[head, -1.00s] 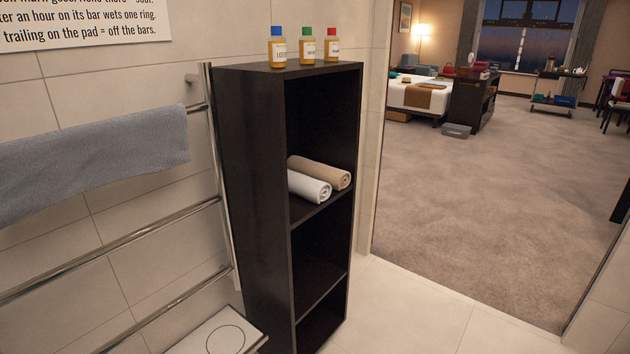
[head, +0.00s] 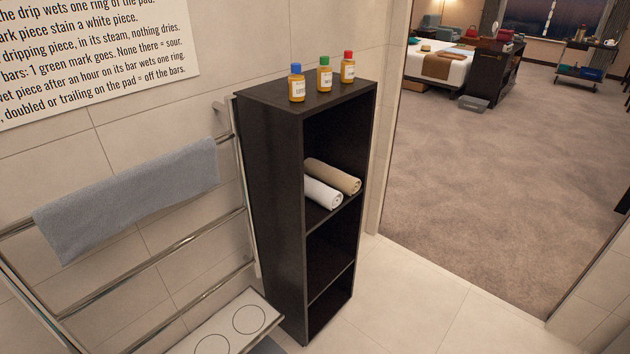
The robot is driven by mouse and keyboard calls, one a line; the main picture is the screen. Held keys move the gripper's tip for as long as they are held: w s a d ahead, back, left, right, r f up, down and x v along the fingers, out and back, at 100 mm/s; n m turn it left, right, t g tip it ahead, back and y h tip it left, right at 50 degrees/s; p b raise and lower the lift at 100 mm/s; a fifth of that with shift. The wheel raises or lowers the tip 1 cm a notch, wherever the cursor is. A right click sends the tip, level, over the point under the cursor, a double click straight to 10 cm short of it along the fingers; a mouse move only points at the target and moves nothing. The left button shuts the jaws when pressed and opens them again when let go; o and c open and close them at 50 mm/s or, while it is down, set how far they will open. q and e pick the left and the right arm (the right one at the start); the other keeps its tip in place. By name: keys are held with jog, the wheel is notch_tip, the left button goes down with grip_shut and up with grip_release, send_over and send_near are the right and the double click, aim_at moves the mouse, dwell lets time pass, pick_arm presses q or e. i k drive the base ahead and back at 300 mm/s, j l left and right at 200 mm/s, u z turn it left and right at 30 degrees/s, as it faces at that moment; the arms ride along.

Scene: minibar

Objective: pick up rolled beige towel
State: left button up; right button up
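The rolled beige towel (head: 336,175) lies on a middle shelf of the dark shelf unit (head: 272,190). A rolled white towel (head: 321,193) lies beside it, on its left and nearer to me. The beige roll's near end shows at the open front of the shelf. Its lower left side is partly hidden by the white roll. Neither of my grippers shows in the head view.
Three bottles with blue (head: 297,84), green (head: 325,75) and red (head: 347,67) caps stand on top of the unit. A grey towel (head: 130,198) hangs on a metal rail rack at left. A pad with circles (head: 232,326) sits below. Tiled floor (head: 400,290) in front is clear.

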aim_at(348, 184)
jog(key=i+l+u, duration=0.25)
jog(key=l+u, duration=0.25)
jog(key=l, duration=0.15)
jog(key=i+l+u, duration=0.25)
jog(key=l+u, duration=0.2)
jog(key=l, duration=0.25)
